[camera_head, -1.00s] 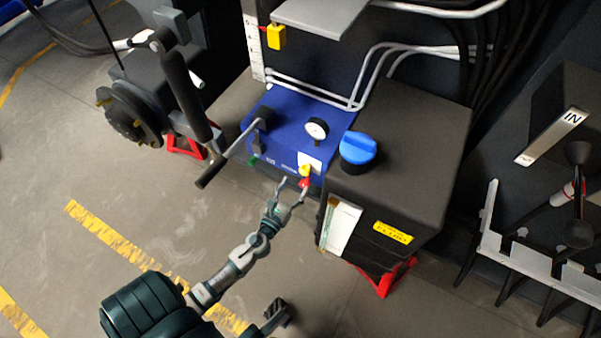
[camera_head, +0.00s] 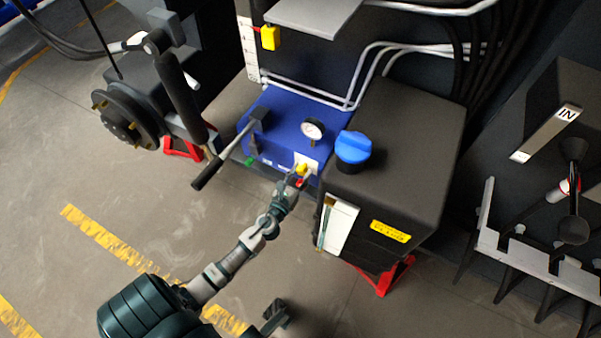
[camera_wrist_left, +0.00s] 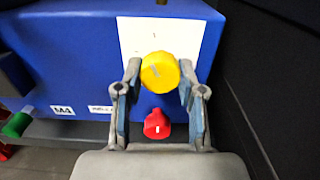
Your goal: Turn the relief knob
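A round yellow knob (camera_head: 301,169) sits on a white plate on the front of a blue box (camera_head: 287,118). In the left wrist view the yellow knob (camera_wrist_left: 160,71) is large, with a pale mark on its face. A red knob (camera_wrist_left: 157,124) is just below it, between the fingers. I cannot read which is labelled relief. My left gripper (camera_wrist_left: 160,75) is open, its fingertips on either side of the yellow knob, close to its rim; contact is not clear. In the head view my left gripper (camera_head: 299,178) reaches the box's front. My right gripper is not in view.
A gauge (camera_head: 312,129) and a black-handled lever (camera_head: 222,160) are on the blue box. A dark tank (camera_head: 415,160) with a blue cap (camera_head: 353,148) stands close on the right. A green knob (camera_wrist_left: 17,125) is at the lower left. Open floor lies left of my arm.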

